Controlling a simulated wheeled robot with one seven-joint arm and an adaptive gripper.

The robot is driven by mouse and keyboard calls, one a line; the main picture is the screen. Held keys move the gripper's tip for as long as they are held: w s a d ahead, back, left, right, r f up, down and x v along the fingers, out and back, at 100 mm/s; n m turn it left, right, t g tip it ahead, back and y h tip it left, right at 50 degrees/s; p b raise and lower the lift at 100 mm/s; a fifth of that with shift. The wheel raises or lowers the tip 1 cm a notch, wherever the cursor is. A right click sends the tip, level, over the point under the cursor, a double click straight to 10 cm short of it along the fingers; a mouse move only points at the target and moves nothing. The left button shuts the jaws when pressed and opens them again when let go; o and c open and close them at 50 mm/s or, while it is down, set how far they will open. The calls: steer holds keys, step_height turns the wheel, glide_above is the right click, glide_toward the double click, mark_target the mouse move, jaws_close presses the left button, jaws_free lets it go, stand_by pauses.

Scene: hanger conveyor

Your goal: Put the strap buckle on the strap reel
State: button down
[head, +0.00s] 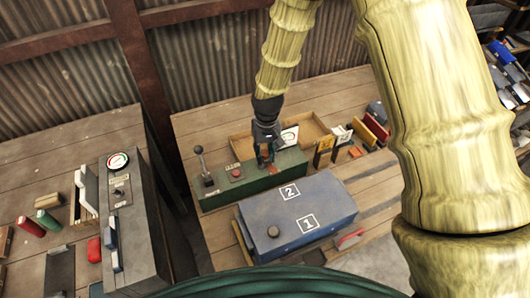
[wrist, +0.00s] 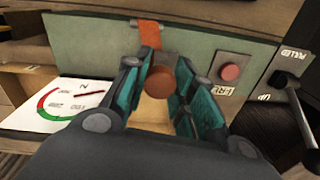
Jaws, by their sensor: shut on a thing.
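My gripper (head: 266,158) points down at the green console (head: 225,191) on the far bench. In the wrist view its teal-padded fingers (wrist: 163,72) are closed around a small piece that I take to be the strap buckle; the fingers hide much of it. A round red-brown knob (wrist: 160,82) shows between the fingers, nearer the camera. An orange strap (wrist: 149,33) lies over the console's edge just beyond the fingertips. I cannot tell which part is the strap reel, or whether the buckle touches it.
The console carries a lever (head: 200,162) and a red button (head: 235,173). A blue box (head: 297,214) marked 1 and 2 stands in front. A wooden tray (head: 312,130) and a gauge card (head: 289,137) are behind. A grey cabinet (head: 130,220) stands left across a gap.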

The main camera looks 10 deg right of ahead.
mark_target(266, 152)
steer(key=c, duration=1.2)
jaws_free()
steer(key=shift+r, duration=0.15)
steer(key=shift+d+r+b, duration=0.2)
steer(key=shift+r+b, duration=1.55)
steer(key=shift+r, duration=4.2)
